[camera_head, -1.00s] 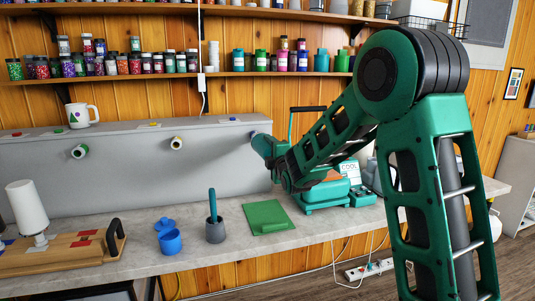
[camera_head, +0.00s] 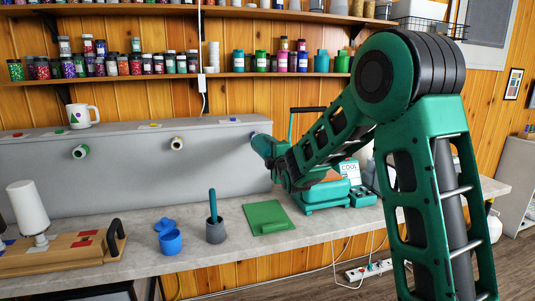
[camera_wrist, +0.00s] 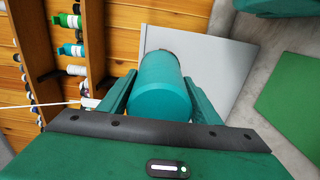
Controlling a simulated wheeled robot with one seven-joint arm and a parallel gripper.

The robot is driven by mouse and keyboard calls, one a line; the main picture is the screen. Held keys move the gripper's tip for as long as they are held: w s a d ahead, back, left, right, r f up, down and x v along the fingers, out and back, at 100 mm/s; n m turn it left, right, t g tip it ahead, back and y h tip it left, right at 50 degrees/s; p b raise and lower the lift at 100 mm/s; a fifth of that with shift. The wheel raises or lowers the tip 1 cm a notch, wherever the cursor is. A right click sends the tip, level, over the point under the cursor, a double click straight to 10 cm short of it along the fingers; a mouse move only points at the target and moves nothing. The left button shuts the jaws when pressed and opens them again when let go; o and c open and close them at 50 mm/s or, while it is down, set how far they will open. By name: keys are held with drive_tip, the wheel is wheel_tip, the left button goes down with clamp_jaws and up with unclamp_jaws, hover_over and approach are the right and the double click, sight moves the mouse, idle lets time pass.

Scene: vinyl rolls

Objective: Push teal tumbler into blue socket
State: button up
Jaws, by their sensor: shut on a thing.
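The teal tumbler (camera_wrist: 162,88) lies between the two fingers of my gripper (camera_wrist: 160,82) in the wrist view, with its rounded near end toward the camera. My gripper is shut on its sides. The tumbler's far end points at the grey panel (camera_wrist: 215,60). In the head view my gripper (camera_head: 262,145) is at the right end of the long grey panel (camera_head: 110,180), close to its front face. A blue marker (camera_head: 229,120) lies on the panel's top there.
On the bench stand a blue cup (camera_head: 171,242), a grey pot (camera_head: 215,232), a green mat (camera_head: 268,217) and a teal machine (camera_head: 325,195) below my arm.

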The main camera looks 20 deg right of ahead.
drive_tip(key=shift+w+r, duration=0.15)
drive_tip(key=shift+r, duration=0.15)
drive_tip(key=o, duration=1.9)
drive_tip(key=shift+w+f, duration=0.1)
drive_tip(key=shift+w, duration=0.05)
drive_tip(key=o, duration=0.5)
drive_tip(key=shift+f, duration=0.15)
drive_tip(key=shift+o, duration=0.2)
drive_tip(key=shift+s, duration=0.2)
drive_tip(key=s, duration=0.7)
